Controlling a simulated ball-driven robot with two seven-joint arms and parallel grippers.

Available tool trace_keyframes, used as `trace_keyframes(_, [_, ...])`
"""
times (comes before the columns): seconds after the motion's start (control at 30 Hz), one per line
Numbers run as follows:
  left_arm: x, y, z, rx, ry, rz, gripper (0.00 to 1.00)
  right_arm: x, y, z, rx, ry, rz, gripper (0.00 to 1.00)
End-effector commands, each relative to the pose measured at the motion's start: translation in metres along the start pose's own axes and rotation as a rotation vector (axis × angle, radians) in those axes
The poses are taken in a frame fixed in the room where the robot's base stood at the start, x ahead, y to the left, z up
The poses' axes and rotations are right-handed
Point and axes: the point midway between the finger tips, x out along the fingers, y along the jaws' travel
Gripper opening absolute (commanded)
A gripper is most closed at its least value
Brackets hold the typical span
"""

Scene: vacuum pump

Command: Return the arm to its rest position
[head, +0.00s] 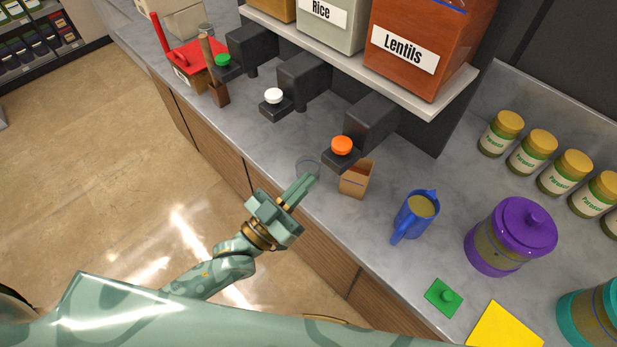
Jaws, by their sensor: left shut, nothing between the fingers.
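My left gripper (305,186) is a pale green one on a patterned green arm that comes in from the left. Its fingers are shut and empty. They point up and to the right, over the front part of the grey counter (285,216). A small brown open box (355,180) stands to the right of the fingertips, under the dispenser with the orange knob (341,145). My right gripper is not in view.
Several spice jars (532,151) line the back. Dispensers under the Lentils bin (420,45) overhang the counter. The floor (80,150) at left is clear.

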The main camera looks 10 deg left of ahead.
Motion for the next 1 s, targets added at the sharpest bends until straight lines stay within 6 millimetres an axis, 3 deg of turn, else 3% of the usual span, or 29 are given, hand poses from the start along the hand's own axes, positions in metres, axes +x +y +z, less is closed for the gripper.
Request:
trace_keyframes(0.43, [0.001,0.000,0.000,-0.001,0.000,0.000,0.00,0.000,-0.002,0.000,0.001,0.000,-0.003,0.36])
trace_keyframes(0.53, [0.000,0.002,0.009,0.005,-0.044,0.009,0.00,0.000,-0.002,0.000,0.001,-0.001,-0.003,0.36])
trace_keyframes(0.67, [-0.023,-0.013,0.069,0.065,-0.261,0.001,0.00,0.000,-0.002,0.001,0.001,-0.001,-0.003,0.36])
trace_keyframes(0.77, [-0.067,-0.036,0.143,0.111,-0.491,-0.043,0.00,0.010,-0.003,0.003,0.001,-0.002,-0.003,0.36])
trace_keyframes(0.9, [-0.154,-0.061,0.241,0.135,-0.813,-0.119,0.00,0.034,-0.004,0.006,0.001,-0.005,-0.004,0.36])
trace_keyframes(1.0, [-0.229,-0.067,0.299,0.126,-1.030,-0.169,0.00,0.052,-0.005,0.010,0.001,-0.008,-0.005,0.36])
